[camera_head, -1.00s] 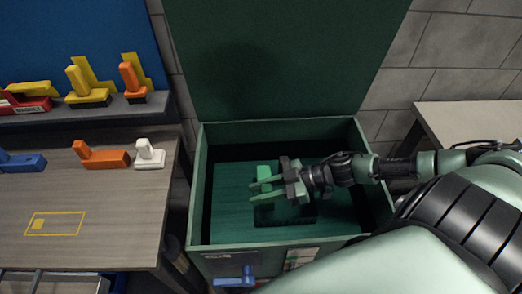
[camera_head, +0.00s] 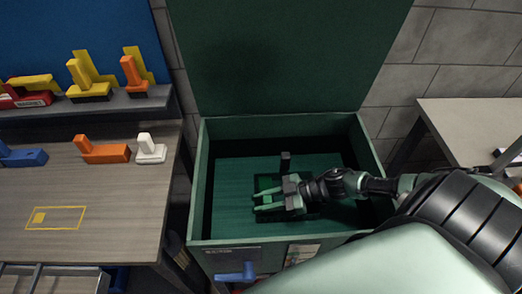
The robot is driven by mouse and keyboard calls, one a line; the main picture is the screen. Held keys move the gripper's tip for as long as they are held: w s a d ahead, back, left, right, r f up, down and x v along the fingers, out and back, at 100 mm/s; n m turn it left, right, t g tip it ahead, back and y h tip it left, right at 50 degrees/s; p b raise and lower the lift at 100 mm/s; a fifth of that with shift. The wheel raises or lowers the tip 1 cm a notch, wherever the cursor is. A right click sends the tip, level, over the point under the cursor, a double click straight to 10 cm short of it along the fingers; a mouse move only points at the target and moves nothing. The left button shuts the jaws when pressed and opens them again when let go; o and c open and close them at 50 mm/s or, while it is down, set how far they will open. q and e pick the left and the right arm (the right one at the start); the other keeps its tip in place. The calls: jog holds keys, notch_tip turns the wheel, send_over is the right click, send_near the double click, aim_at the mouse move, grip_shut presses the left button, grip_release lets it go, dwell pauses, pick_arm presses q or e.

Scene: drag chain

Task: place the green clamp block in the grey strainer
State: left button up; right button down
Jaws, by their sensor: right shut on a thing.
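My right gripper (camera_head: 267,201) reaches from the right into an open green chest (camera_head: 283,243), low over its floor. Its pale green fingers point left and are shut on a green piece, which I take to be the green clamp block (camera_head: 268,184). The block is small, dark and mostly hidden by the fingers, against a floor of similar green. A short dark upright part (camera_head: 285,160) shows just behind the gripper; I cannot tell what it belongs to. I see no grey strainer. My left gripper is not in view.
The chest lid (camera_head: 285,55) stands open behind. At left, a table (camera_head: 110,205) holds an orange block (camera_head: 103,151), a white block (camera_head: 150,150) and a blue block (camera_head: 22,157). A shelf behind bears yellow, orange and red blocks. Another table (camera_head: 470,125) stands at right.

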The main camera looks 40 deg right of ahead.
jog(key=c, duration=1.1)
grip_release()
jog(key=shift+r+p, duration=0.25)
jog(key=shift+p, duration=0.05)
jog(key=shift+p+v, duration=1.5)
jog(key=shift+v, duration=2.2)
